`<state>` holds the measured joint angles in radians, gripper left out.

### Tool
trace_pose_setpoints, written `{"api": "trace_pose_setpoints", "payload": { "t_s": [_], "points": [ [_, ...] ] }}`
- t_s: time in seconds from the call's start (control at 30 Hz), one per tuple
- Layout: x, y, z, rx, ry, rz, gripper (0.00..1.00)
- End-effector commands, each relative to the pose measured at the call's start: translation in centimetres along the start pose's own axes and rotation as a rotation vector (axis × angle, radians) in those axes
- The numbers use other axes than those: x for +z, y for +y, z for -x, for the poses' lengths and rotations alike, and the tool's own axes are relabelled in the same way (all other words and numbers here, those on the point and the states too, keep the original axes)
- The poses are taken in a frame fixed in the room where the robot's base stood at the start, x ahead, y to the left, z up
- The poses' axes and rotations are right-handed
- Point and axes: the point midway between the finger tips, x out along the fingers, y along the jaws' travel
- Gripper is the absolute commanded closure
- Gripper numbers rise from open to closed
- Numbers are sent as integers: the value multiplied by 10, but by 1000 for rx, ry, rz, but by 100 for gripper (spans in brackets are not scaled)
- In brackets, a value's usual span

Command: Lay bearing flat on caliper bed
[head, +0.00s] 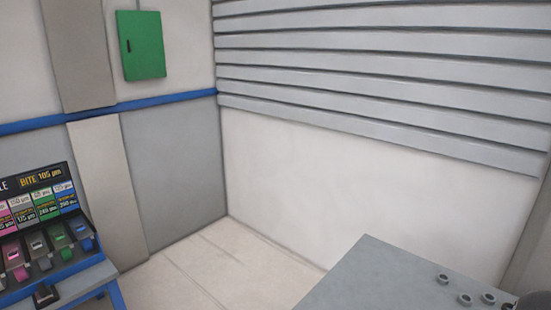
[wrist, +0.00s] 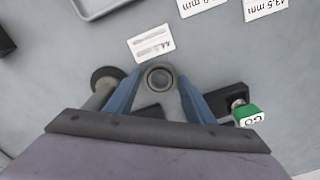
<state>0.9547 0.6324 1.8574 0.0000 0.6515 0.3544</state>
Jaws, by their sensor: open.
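In the wrist view a dark ring-shaped bearing (wrist: 159,66) lies between the tips of my gripper (wrist: 160,76). My blue fingers stand apart on either side of it; whether either one touches it I cannot tell. A dark piece (wrist: 151,112) shows lower down between the fingers. I cannot pick out the caliper bed for certain. In the head view several small grey rings (head: 465,299) are on the grey table (head: 370,275) at the lower right. My gripper does not show clearly there.
In the wrist view a white label (wrist: 151,43) lies just beyond the bearing. A dark round-ended rod (wrist: 98,92) is by the left finger, a green GO piece (wrist: 249,115) by the right. A tray (wrist: 95,12) is at the top. A gauge stand (head: 50,235) is left in the head view.

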Motion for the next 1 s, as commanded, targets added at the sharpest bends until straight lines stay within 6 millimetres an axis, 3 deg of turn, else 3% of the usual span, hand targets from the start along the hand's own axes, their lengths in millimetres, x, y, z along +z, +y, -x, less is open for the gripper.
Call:
{"api": "trace_pose_setpoints", "payload": {
  "t_s": [0.03,0.17,0.47,1.0],
  "points": [
    [0,0,0,0,0,0,54],
    [0,0,0,0,0,0,83],
    [0,0,5,0,1,0,83],
    [0,0,34,0,0,0,83]
  ]
}}
